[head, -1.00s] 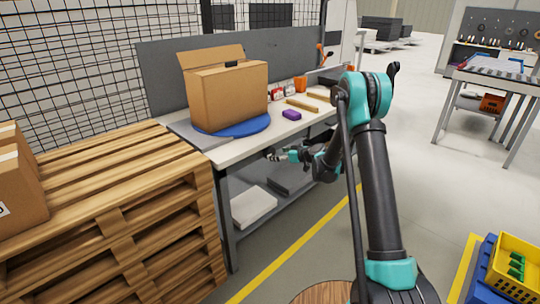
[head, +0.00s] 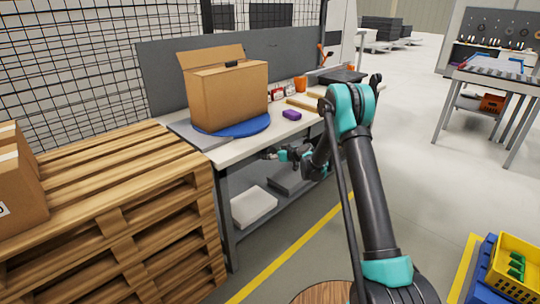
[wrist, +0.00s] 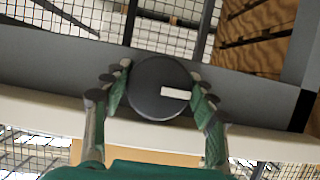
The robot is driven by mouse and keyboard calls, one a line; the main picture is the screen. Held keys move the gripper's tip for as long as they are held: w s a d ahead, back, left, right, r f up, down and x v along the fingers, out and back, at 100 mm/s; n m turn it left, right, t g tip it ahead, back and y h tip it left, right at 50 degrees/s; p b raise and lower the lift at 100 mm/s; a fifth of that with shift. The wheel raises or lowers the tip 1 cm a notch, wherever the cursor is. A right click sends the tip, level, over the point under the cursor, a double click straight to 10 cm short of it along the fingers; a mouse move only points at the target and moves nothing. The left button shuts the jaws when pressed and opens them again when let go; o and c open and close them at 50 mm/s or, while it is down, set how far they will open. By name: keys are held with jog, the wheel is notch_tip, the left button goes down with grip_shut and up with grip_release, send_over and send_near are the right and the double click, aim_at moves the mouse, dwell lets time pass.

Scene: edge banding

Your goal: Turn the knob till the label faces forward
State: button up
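The knob (wrist: 150,88) is a dark round disc on the bench's grey front rail, seen in the wrist view. Its label (wrist: 176,93) is a short white bar lying sideways, from near the middle toward the right edge. My gripper (wrist: 160,80) has its green-padded fingers spread on either side of the knob, very close to its rim. Whether the pads touch it is hard to tell. In the head view my gripper (head: 270,155) is at the bench's front edge, and the knob cannot be made out there.
A wooden pallet stack (head: 110,205) stands close at the left. A lower shelf holds a white slab (head: 254,207).

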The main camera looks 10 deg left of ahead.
jog(key=c, duration=0.5)
jog(key=m+g+y, duration=0.1)
jog(key=m, duration=0.1)
jog(key=shift+m, duration=0.3)
jog(key=shift+s+m+g+y, duration=0.1)
jog(key=shift+m+g+y, duration=0.65)
jog(key=shift+m, duration=0.35)
jog(key=o, duration=1.1)
